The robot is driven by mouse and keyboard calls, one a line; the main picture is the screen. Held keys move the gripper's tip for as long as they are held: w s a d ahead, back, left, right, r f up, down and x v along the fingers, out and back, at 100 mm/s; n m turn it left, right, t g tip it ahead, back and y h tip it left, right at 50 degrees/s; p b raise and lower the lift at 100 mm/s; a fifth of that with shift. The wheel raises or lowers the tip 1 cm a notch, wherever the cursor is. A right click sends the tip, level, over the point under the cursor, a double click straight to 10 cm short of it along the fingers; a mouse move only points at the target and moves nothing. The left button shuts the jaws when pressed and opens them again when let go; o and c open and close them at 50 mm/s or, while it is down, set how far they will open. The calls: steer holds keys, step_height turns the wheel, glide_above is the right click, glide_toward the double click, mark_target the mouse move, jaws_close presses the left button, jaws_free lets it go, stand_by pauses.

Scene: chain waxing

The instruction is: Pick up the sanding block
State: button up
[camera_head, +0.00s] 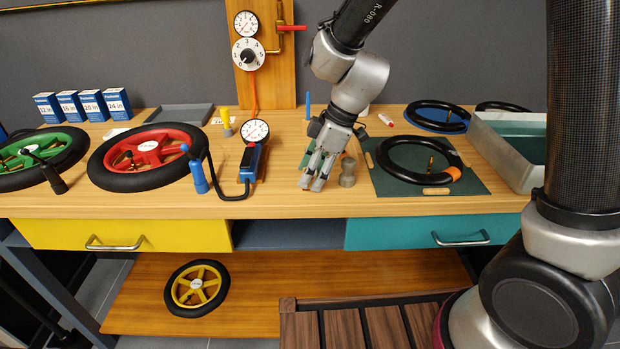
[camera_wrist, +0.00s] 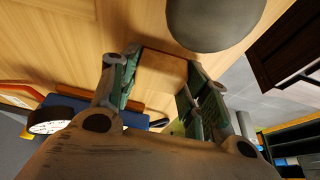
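My gripper (camera_head: 316,181) points down at the front middle of the workbench, left of a small grey-brown knob-like object (camera_head: 347,172). In the wrist view, my gripper (camera_wrist: 163,75) has its two fingers apart, with green pads facing inward. A brown block (camera_wrist: 163,68), which looks like the sanding block, lies between the fingers and fills most of the gap. I cannot tell whether both pads press on it. In the head view the block is hidden by the fingers.
The knob-like object also shows close to the fingers in the wrist view (camera_wrist: 212,18). A green mat (camera_head: 395,182) with a black tire (camera_head: 392,170) lies to the right. A blue pump (camera_head: 250,163) stands to the left. The bench's front edge is close.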

step_height(320, 180, up, 10)
stand_by(0.6)
steer(key=shift+o, duration=0.7)
steer(key=shift+c, duration=0.2)
steer(key=shift+f, duration=0.1)
